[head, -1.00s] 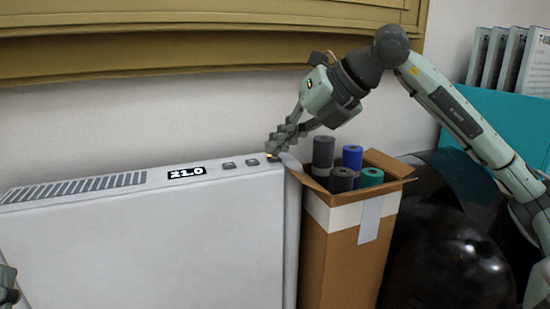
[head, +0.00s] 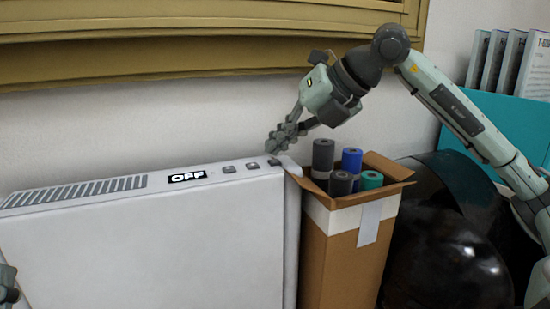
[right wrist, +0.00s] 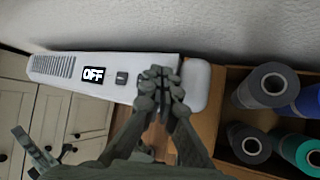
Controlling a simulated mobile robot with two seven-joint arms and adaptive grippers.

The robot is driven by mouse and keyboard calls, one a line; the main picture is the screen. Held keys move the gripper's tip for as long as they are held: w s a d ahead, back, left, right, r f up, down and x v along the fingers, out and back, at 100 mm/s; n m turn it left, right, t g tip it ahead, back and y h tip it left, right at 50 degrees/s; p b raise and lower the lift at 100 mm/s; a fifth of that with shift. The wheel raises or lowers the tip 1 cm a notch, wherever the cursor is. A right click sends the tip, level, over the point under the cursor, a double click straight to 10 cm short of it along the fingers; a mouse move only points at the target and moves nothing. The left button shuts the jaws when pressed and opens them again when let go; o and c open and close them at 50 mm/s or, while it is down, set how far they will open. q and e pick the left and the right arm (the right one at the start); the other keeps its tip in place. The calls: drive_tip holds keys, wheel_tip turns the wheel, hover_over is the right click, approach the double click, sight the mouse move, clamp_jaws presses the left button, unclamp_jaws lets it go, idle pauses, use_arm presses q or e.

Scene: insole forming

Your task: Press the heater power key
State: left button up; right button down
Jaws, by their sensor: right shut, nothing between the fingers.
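The white heater (head: 150,245) stands against the wall, with a grille, a display (head: 187,177) reading OFF and three grey keys along its top. The power key seems to be the rightmost one (head: 274,162), near the heater's right end; it is unlit. My right gripper (head: 273,146) is shut and empty, its fingertips just above that key; contact cannot be told. In the right wrist view the shut fingers (right wrist: 160,74) partly cover the keys, and the display (right wrist: 93,74) also reads OFF. Only a bit of my left gripper (head: 7,285) shows at the left edge.
An open cardboard box (head: 340,250) with several grey, blue and green rolls stands just right of the heater. A glossy black rounded object (head: 445,260) and a teal container (head: 510,118) with white binders are farther right. A yellow-brown ledge (head: 200,45) runs along the wall above.

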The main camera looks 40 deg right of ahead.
sight(278, 162)
wheel_tip(278, 162, up, 6)
drive_tip(key=p, duration=0.5)
drive_tip(key=shift+p, duration=0.35)
